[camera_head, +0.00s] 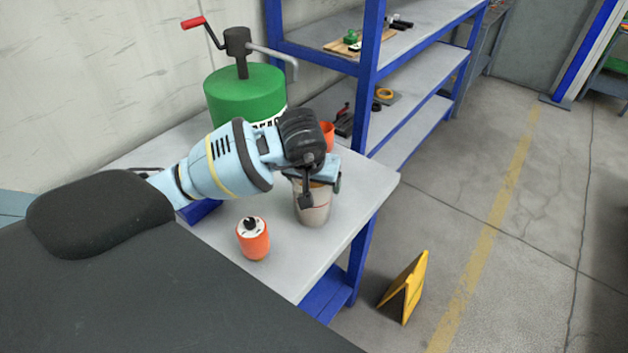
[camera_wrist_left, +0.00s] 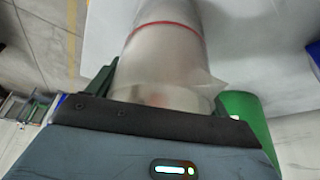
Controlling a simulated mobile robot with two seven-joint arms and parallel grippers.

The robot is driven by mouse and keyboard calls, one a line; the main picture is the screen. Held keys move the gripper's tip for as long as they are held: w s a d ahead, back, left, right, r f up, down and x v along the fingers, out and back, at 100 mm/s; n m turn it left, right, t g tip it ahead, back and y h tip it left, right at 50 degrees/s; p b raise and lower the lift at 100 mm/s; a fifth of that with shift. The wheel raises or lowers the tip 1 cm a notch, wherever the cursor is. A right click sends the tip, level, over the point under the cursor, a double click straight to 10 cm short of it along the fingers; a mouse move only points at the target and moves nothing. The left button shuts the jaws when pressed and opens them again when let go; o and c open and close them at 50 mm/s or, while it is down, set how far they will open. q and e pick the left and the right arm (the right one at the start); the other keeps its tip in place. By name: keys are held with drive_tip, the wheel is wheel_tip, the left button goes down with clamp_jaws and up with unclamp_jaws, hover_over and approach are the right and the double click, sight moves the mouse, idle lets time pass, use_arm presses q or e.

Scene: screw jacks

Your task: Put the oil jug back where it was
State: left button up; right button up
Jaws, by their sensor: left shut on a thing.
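The oil jug (camera_head: 313,208), a translucent pale vessel with a red line round it, is upright over the right part of the grey worktable (camera_head: 345,222). My left gripper (camera_head: 318,183) is shut on the jug near its top and hides part of it. In the left wrist view the jug (camera_wrist_left: 165,55) fills the space between the fingers. I cannot tell whether its base touches the table. My right gripper is not in view.
An orange can (camera_head: 253,240) with a black cap stands near the front edge. A green drum (camera_head: 240,97) with a red-handled crank stands behind my arm. A blue-framed shelf (camera_head: 368,75) rises at the back. A yellow floor sign (camera_head: 404,287) stands right of the table.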

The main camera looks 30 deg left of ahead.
use_arm(q)
drive_tip(key=shift+f, duration=0.1)
drive_tip(key=o, duration=1.3)
drive_tip(key=shift+o, duration=0.2)
drive_tip(key=v, duration=1.2)
drive_tip(key=shift+p, duration=0.35)
